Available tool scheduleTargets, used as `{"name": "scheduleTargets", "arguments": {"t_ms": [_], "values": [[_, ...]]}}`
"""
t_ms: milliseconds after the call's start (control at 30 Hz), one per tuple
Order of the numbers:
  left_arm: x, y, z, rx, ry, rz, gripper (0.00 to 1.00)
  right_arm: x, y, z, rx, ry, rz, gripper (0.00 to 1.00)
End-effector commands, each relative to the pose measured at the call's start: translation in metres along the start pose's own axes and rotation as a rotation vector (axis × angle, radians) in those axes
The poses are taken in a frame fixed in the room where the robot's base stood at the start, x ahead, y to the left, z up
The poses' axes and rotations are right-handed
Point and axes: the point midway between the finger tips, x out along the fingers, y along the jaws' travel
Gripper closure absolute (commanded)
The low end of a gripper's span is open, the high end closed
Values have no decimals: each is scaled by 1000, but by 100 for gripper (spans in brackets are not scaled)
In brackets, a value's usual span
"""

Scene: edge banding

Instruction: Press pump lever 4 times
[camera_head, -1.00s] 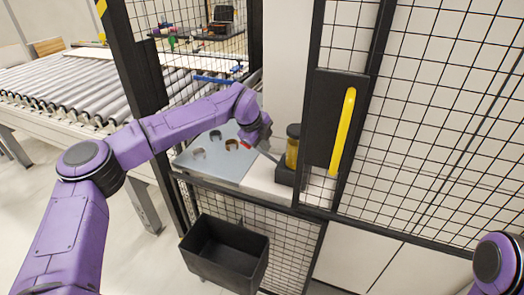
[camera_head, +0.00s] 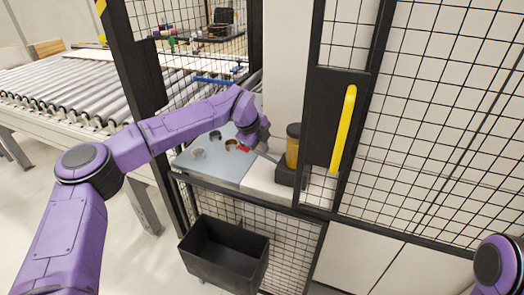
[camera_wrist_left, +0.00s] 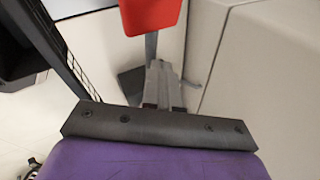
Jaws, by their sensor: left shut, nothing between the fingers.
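The pump has a yellow reservoir with a dark cap (camera_head: 293,148) and a black base (camera_head: 285,174), beside the fence post. Its lever shows as a thin rod with a red grip (camera_head: 243,149), partly hidden by my left wrist. In the left wrist view the red grip (camera_wrist_left: 151,14) is at the top, with the grey rod (camera_wrist_left: 151,47) below it. My left gripper (camera_wrist_left: 160,66) is shut and empty, its fingertips close to the rod in the picture. I cannot tell whether they touch. My right gripper is out of view.
A grey plate with round holes (camera_head: 205,165) lies left of the pump. A yellow door handle (camera_head: 343,130) stands right of the pump. A roller conveyor (camera_head: 60,105) runs at the left.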

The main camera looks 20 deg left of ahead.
Motion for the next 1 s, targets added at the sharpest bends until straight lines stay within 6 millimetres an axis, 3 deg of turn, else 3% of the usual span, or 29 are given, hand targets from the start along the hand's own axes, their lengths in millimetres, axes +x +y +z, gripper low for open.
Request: {"name": "scheduleTargets", "arguments": {"t_ms": [1000], "values": [[10, 7, 8, -2, -2, 2, 100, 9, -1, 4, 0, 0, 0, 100]]}}
